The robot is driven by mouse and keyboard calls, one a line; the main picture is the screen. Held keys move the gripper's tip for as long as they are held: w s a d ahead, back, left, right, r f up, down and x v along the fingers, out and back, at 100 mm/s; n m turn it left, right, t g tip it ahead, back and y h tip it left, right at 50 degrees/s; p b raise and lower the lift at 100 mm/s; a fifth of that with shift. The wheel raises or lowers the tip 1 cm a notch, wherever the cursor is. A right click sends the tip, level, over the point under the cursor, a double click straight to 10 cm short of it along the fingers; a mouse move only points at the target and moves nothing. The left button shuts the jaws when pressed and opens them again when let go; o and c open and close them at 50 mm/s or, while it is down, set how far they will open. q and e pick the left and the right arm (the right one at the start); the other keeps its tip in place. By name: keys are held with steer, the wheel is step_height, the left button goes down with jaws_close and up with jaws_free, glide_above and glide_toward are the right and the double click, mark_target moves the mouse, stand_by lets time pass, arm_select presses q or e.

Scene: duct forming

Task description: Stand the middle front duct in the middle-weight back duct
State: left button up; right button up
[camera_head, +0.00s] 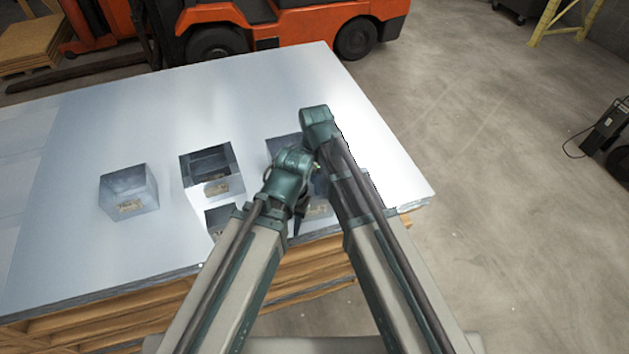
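Several square, open-topped sheet-metal ducts with tan labels stand on the metal-topped table. In the back row are a left duct (128,192), a middle duct (213,175) and a right duct (281,149), partly hidden by my arms. A front duct (217,218) stands just before the middle back one, its right side behind my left arm. Another front duct (318,209) is mostly hidden behind my arms. Their weights cannot be told by sight.
The shiny sheet-metal table (70,240) rests on wooden pallets (150,322). Its left part and far right side are clear. An orange forklift (270,25) stands behind the table.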

steer(key=shift+w+a+m, duration=0.15)
steer(key=shift+m, duration=0.15)
steer(key=b, duration=0.9)
glide_above(321, 209)
steer(key=a, duration=0.2)
step_height(321, 209, down, 9)
steer(key=shift+f, duration=0.1)
jaws_close()
stand_by(0.4)
stand_by(0.4)
